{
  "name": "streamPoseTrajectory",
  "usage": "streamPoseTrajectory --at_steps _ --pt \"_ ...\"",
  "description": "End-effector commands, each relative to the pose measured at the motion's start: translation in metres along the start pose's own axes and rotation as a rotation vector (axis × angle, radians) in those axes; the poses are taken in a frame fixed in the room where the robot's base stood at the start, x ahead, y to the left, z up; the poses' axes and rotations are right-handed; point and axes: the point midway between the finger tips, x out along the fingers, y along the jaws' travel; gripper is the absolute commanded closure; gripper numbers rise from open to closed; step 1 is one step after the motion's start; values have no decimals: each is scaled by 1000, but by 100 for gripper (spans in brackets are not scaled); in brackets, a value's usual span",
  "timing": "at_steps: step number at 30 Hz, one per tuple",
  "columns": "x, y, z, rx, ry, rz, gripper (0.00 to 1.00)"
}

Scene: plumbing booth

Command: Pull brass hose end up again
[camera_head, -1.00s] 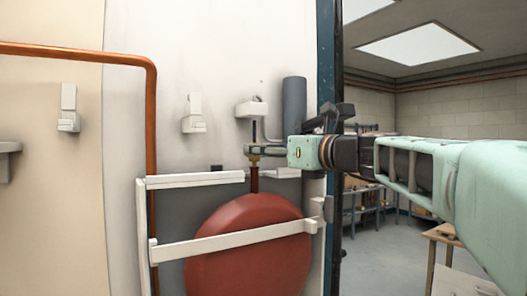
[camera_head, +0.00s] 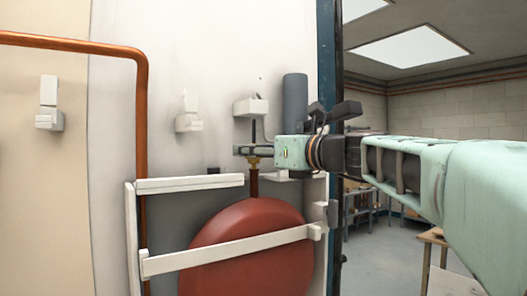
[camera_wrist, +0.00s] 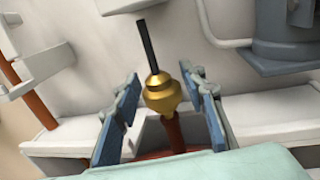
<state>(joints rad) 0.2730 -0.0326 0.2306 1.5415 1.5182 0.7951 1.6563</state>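The brass hose end (camera_head: 253,162) sits upright on top of a short reddish-brown hose (camera_head: 254,183), above the red tank. A thin black rod (camera_wrist: 148,47) sticks up from the brass. In the wrist view the brass hose end (camera_wrist: 162,92) is between the two blue fingers of my gripper (camera_wrist: 161,105). A gap shows on both sides of it, so the fingers are open around it and do not appear to grip. In the head view my gripper (camera_head: 253,150) reaches in from the right at the height of the brass.
The red tank (camera_head: 245,235) stands behind a white frame rail (camera_head: 225,251). A white wall box (camera_head: 251,107) and a grey cylinder (camera_head: 295,102) are just above my gripper. A copper pipe (camera_head: 142,130) runs down at left. A dark blue post (camera_head: 329,60) stands beside my arm.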

Motion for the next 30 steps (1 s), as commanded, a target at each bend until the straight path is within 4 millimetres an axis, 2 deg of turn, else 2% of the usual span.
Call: streamPoseTrajectory --at_steps 1,9,16,20,30 --pt "0 0 0 0 0 0 69" --pt "0 0 0 0 0 0 99" --pt "0 0 1 0 0 0 100" --pt "0 0 8 0 0 1 100" --pt "0 0 51 0 -1 1 100"
